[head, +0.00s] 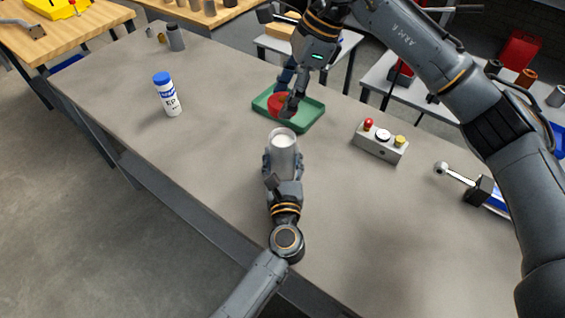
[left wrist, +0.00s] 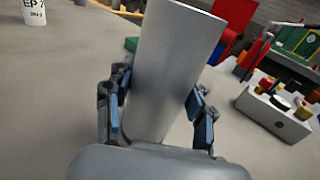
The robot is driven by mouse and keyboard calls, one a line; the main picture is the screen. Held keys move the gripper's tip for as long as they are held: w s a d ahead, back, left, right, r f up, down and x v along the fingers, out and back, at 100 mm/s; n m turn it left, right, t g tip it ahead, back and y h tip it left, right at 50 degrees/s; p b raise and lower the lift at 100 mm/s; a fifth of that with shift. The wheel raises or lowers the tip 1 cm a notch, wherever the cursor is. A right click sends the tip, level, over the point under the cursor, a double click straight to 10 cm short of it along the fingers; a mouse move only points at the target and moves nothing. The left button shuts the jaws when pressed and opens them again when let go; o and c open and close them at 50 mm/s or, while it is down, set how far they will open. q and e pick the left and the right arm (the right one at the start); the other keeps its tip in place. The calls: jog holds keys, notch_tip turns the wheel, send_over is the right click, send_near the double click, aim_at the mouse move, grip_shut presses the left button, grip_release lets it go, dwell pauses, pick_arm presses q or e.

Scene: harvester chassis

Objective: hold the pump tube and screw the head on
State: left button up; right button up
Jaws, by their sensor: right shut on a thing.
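The pump tube, a light grey cylinder with a pale top, stands on the table in the head view (head: 283,143). It fills the middle of the left wrist view (left wrist: 175,70) and looks tilted there. My left gripper (head: 283,165) has a finger on each side of the tube; in the left wrist view (left wrist: 160,105) I cannot tell whether both pads press on it. The red pump head (head: 275,102) is at the green tray (head: 308,119). My right gripper (head: 289,104) reaches down over the tray and is shut on the red head, hiding part of it.
A white bottle with a blue cap (head: 167,95) stands at the left. A grey button box (head: 380,146) is right of the tray. A lever with a ball knob (head: 458,174) is farther right. Small grey cylinders (head: 176,38) stand at the far left. Table front is clear.

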pick_arm(q)
grip_shut()
pick_arm(e)
jog(key=shift+f, duration=2.45)
jog(key=shift+f, duration=0.9)
jog(key=shift+f, duration=0.6)
